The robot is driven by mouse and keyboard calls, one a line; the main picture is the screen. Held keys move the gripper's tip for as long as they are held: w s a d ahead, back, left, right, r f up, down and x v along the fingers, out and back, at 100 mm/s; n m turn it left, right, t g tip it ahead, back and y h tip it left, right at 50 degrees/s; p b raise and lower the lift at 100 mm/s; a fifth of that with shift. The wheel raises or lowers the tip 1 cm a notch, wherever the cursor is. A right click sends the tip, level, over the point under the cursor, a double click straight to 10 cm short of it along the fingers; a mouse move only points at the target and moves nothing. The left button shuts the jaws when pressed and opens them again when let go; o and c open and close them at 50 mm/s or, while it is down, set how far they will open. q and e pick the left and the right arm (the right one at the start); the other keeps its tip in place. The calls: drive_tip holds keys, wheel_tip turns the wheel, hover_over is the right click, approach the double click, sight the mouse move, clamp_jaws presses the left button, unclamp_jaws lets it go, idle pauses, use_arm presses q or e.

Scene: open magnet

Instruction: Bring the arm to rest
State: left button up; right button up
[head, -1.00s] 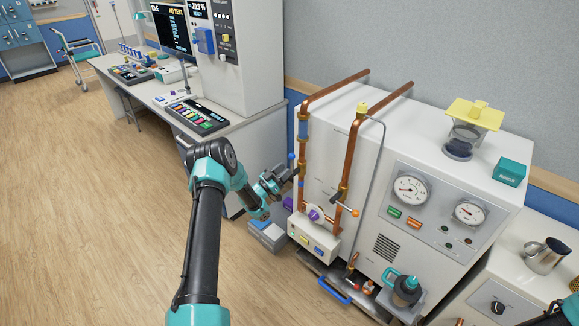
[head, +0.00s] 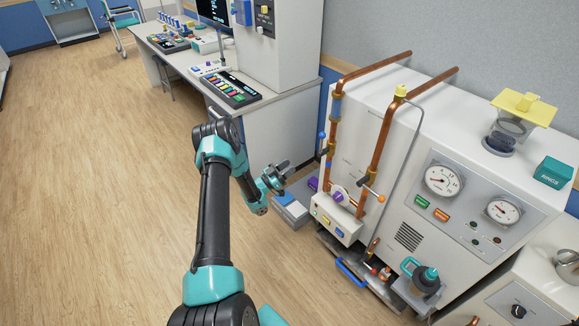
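My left arm comes up from the bottom middle of the head view, and its forearm bends over to the right. My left gripper (head: 283,175) is above the floor, just left of the white cabinet (head: 385,150) with copper pipes. Nothing is seen held in it, but its fingers are too small and angled to tell whether they are open or shut. It appears apart from the pipes and the valve box (head: 336,222). My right gripper is not in view.
A grey-blue box (head: 290,212) is on the floor below the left gripper. A desk (head: 270,125) with a keypad (head: 233,90) stands behind. A teal-handled flask (head: 424,277) is at the cabinet's front. Wooden floor (head: 90,200) on the left is clear.

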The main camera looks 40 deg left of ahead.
use_arm(q)
drive_tip(key=d+f+n+g+y, duration=0.2)
drive_tip(key=d+f+g, duration=0.2)
drive_tip(key=d, duration=0.5)
drive_tip(key=d+f+n+g+y, duration=0.2)
drive_tip(key=d+f+g, duration=0.25)
drive_tip(key=d, duration=0.45)
drive_tip(key=s+d+g, duration=0.6)
drive_tip(key=s+d, duration=0.1)
drive_tip(key=s, duration=0.4)
drive_tip(key=s+d+n+g, duration=0.1)
drive_tip(key=s+d+g, duration=0.5)
drive_tip(key=s, duration=0.6)
drive_tip(key=shift+s+d+r+n, duration=0.25)
drive_tip(key=shift+d+r, duration=0.2)
drive_tip(key=shift+d, duration=0.6)
drive_tip(key=shift+w, duration=0.1)
